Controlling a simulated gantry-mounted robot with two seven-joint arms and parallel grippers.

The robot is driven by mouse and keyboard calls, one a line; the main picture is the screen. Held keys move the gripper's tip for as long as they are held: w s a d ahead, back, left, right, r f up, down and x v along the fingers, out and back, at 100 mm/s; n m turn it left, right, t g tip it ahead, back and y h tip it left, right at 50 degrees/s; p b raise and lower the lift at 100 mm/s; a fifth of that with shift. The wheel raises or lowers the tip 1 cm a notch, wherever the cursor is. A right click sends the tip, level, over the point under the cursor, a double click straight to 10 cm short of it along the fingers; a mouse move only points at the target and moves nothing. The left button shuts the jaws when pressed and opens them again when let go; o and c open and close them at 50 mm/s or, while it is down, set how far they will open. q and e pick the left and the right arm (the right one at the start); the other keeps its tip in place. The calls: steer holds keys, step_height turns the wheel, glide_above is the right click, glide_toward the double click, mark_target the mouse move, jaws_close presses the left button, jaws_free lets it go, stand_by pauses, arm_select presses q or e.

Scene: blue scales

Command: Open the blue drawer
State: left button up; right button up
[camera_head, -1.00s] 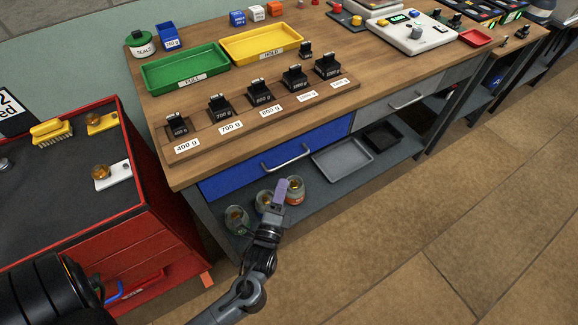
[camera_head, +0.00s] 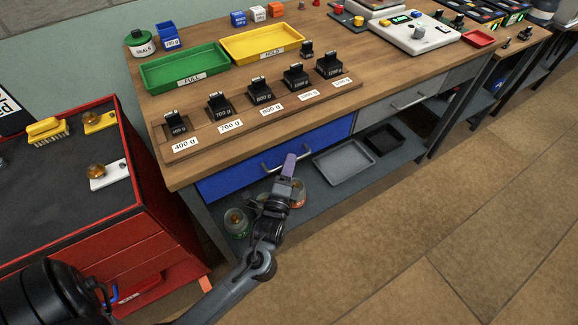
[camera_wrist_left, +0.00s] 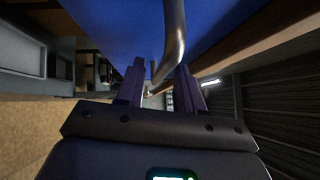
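The blue drawer (camera_head: 232,178) is under the left end of the wooden workbench, and its front looks shut, level with the bench frame. Its silver bar handle (camera_head: 270,167) is partly hidden by my left gripper (camera_head: 288,166) in the head view. The gripper's purple fingertips are at the handle's right part. In the left wrist view the blue drawer front (camera_wrist_left: 120,22) fills the top. The handle (camera_wrist_left: 174,40) runs down into the gap between the two purple fingers of my left gripper (camera_wrist_left: 160,84). The fingers are apart, and I cannot tell whether they touch the bar. My right gripper is out of view.
Jars (camera_head: 236,222) and a grey tray (camera_head: 343,162) sit on the shelf below the drawer. A red cabinet (camera_head: 125,240) stands close on the left. Black weights (camera_head: 260,92) line the benchtop. The floor in front is clear.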

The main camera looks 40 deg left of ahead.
arm_select(q)
jaws_close()
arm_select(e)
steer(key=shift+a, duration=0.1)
